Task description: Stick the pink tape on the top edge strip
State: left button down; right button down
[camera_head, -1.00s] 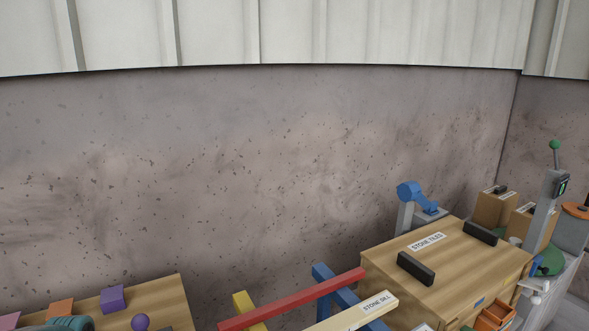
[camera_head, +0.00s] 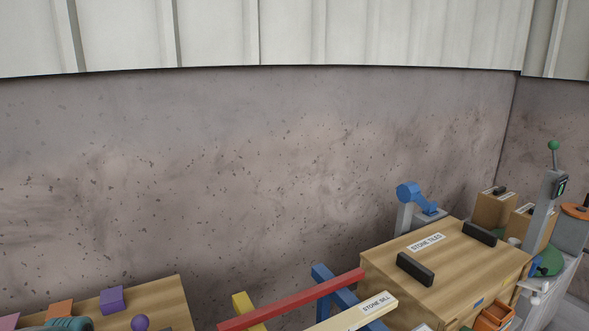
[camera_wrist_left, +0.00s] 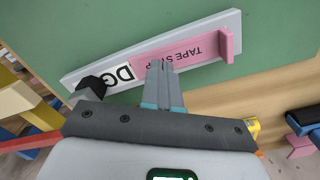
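In the left wrist view a pink tape piece (camera_wrist_left: 190,47), lettered "TAPE S…" with part hidden, lies flat along a long pale grey strip (camera_wrist_left: 118,58). It has a raised pink tab at its right end. A white label reading "DG" shows on the strip beside the pink piece. The strip lies across a green surface (camera_wrist_left: 90,25). My left gripper (camera_wrist_left: 161,68) has its two grey fingers together in front of the pink piece, covering part of its lettering. Nothing shows between the fingers, and whether the tips touch the tape I cannot tell. My right gripper is in neither view.
In the head view a wooden box (camera_head: 440,268) marked "STONE TILES" stands at the right. A red bar (camera_head: 300,298) and a "STONE SILL" bar (camera_head: 352,314) cross in front of it. A wooden board (camera_head: 165,292) holds small coloured pieces at lower left.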

pick_arm(q)
jog(key=shift+f+b, duration=0.8)
jog(key=shift+f, duration=0.15)
dwell(1.5)
jog(key=shift+r+p, duration=0.7)
jog(key=shift+r, duration=0.25)
jog(key=shift+r+p, duration=1.7)
jog(key=shift+r, duration=1)
jog(key=shift+f, duration=0.1)
